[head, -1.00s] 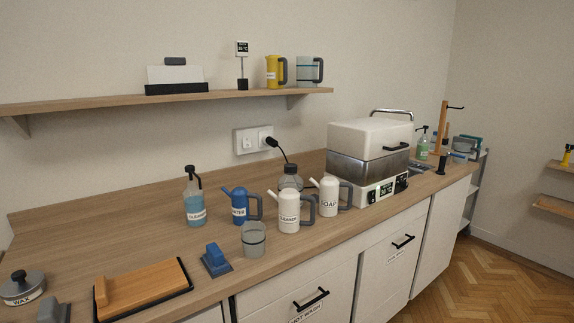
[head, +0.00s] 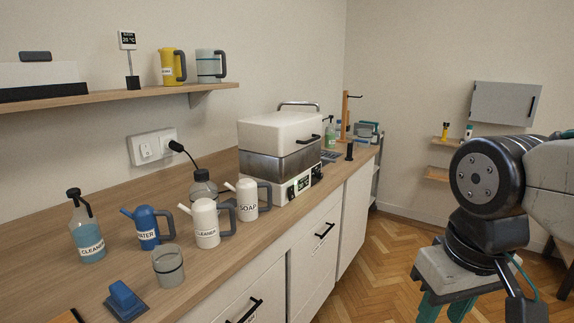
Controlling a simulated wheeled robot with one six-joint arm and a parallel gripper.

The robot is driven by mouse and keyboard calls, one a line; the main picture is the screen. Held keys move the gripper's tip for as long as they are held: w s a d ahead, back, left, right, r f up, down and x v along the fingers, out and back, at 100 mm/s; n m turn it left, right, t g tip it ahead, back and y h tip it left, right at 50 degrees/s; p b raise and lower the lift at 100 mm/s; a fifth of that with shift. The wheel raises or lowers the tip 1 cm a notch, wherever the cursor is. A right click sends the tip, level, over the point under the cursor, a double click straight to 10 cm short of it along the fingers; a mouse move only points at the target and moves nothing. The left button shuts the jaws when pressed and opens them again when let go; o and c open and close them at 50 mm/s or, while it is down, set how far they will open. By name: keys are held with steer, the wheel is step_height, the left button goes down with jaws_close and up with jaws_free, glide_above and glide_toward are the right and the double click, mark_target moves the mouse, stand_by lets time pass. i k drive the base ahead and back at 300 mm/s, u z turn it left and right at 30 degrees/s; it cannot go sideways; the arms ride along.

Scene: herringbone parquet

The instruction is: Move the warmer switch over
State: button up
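The warmer (head: 277,147) stands on the counter near the middle of the head view. It has a white lid, a steel body and a white base. The lid is down. A white wall plate (head: 150,146) holds a rocker switch (head: 145,150) and a socket with a black plug; the rocker's position is unclear. My gripper (head: 446,308) is at the lower right, away from the counter, pointing down; its fingertips are cut off by the frame.
A blue jug (head: 146,230), two white jugs (head: 206,226), a cleaner bottle (head: 87,232) and a glass (head: 168,266) stand in front of the warmer's left side. A shelf (head: 120,98) hangs above. Parquet floor (head: 375,265) is open right of the counter.

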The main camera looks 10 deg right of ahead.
mark_target(291, 193)
steer(key=k, duration=0.6)
steer(key=u, duration=0.65)
steer(key=i, duration=1.25)
steer(key=z, duration=0.5)
steer(key=i, duration=0.4)
steer(key=z, duration=0.45)
